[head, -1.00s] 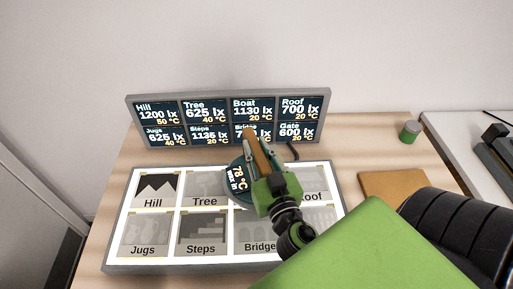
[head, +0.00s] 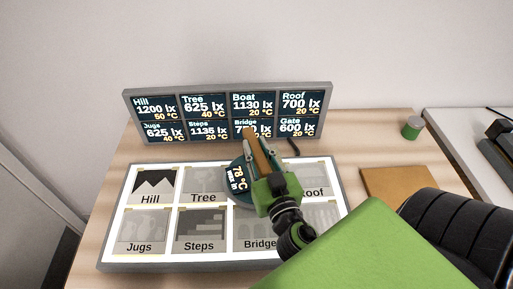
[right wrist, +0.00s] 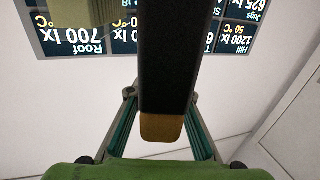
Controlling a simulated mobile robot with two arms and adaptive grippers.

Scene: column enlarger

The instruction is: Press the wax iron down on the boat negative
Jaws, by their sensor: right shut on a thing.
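The wax iron shows in the head view as a dark round plate (head: 236,183) with a lit "78 °C" readout and a tan handle (head: 259,153). My right gripper (head: 262,160) is shut on the handle. The iron is over the upper row of the light panel (head: 112,245), between Tree (head: 205,186) and Roof (head: 315,178). It hides the boat negative and its label. I cannot tell whether its plate touches the panel. In the right wrist view the dark, tan-ended handle (right wrist: 163,90) lies between my fingers. My left gripper is not in view.
A grey display board (head: 228,86) stands behind the panel; its Boat cell reads 1130 lx, 20 °C. A green-topped jar (head: 411,128) and a tan board (head: 395,184) are at the right of the wooden table. A white table with dark equipment (head: 496,155) stands beyond.

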